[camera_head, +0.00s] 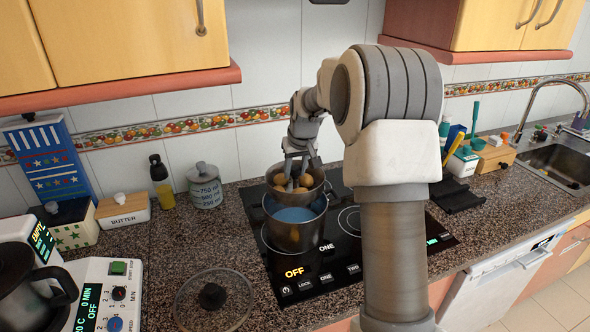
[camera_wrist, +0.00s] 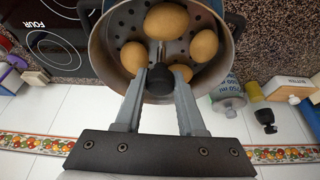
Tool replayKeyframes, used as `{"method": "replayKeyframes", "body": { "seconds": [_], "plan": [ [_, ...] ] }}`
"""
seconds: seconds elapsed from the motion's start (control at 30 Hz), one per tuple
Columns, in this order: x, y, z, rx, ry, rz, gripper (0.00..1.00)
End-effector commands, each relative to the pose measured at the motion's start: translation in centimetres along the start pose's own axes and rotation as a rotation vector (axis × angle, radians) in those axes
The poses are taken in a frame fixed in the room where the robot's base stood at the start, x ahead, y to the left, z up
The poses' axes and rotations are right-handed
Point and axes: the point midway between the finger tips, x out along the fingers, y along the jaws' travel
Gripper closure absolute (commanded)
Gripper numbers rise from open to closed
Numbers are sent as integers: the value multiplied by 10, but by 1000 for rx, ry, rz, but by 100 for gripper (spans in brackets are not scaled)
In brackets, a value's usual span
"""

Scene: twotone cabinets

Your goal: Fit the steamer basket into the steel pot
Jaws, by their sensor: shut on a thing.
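The steamer basket (camera_head: 317,190) is a round metal basket with a perforated floor, holding several brown potatoes or eggs. It is over the steel pot (camera_head: 296,237), which stands on the hob with bluish water inside. The basket looks roughly level and sits toward the back of the pot's mouth; I cannot tell whether they touch. My gripper (camera_head: 296,183) reaches down into the basket. In the wrist view my gripper (camera_wrist: 160,88) is shut on the black knob of the basket's central post, and the perforated basket (camera_wrist: 100,55) fills the top middle.
A measuring canister (camera_head: 205,185), an oil bottle (camera_head: 162,182) and a butter box (camera_head: 123,210) stand at left. A dark trivet (camera_head: 457,197) lies right of my arm.

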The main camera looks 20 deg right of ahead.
Motion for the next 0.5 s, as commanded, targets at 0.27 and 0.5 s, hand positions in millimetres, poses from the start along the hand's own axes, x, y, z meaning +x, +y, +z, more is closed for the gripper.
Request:
{"method": "replayKeyframes", "body": {
  "seconds": [0.27,0.5],
  "plan": [
    [6,0,2,0,4,1,100],
    [11,0,4,0,4,0,100]
  ]
}}
